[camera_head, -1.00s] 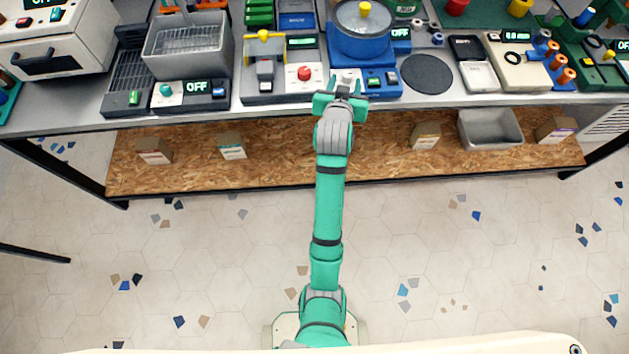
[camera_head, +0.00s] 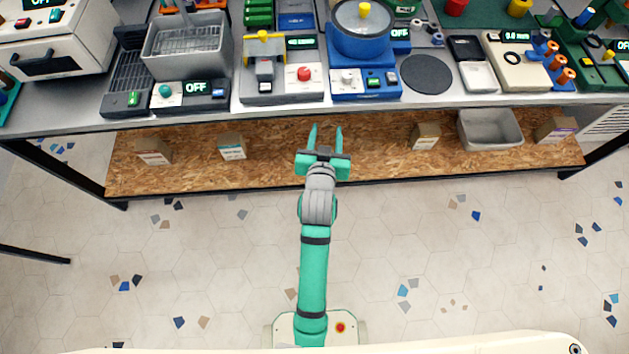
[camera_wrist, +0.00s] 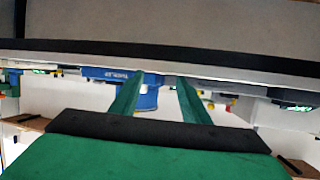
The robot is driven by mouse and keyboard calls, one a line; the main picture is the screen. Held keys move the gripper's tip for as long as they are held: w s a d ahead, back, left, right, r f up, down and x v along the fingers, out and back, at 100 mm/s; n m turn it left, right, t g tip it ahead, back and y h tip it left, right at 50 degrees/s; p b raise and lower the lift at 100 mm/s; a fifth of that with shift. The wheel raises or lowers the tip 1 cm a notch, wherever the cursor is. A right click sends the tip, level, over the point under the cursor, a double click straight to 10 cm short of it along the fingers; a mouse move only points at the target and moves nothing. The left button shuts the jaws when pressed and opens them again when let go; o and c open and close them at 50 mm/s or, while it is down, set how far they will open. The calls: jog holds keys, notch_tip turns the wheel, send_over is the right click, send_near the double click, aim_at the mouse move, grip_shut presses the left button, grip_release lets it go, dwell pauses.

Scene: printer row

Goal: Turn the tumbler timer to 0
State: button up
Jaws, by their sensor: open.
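The blue machine with a round drum (camera_head: 361,42), a glass lid and a yellow lid knob stands on the counter; I take it for the tumbler. A white dial (camera_head: 347,77) sits at its front left, its pointer too small to read. Its display (camera_head: 401,33) reads OFF. My gripper (camera_head: 325,130) is open and empty, in front of the counter edge and apart from the dial. In the wrist view, the two green fingers (camera_wrist: 157,82) are spread, with part of the blue machine (camera_wrist: 105,74) beyond them.
A grey device with a red dial (camera_head: 303,74) stands close on the left. A dark round pad (camera_head: 427,73) lies on the right. The counter's front edge (camera_head: 215,117) and a lower shelf (camera_head: 285,150) with small boxes lie near my gripper.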

jog(key=s+a+f, duration=0.1)
jog(key=s+f, duration=0.1)
jog(key=s, duration=0.4)
jog(key=s+a+f, duration=0.2)
jog(key=s, duration=0.4)
jog(key=shift+a+f+t+y, duration=0.25)
jog(key=shift+f+t+y, duration=0.05)
jog(key=shift+f+y, duration=0.1)
jog(key=shift+s, duration=0.1)
jog(key=s+a+r+n, duration=0.1)
jog(key=s+r, duration=0.1)
jog(key=s, duration=0.9)
jog(key=s+r+n+t+y, duration=0.1)
jog(key=s+r, duration=0.1)
jog(key=s, duration=0.9)
jog(key=shift+s+a+r, duration=0.25)
jog(key=shift+s+a, duration=0.1)
jog(key=shift+s, duration=0.05)
jog(key=shift+s, duration=0.1)
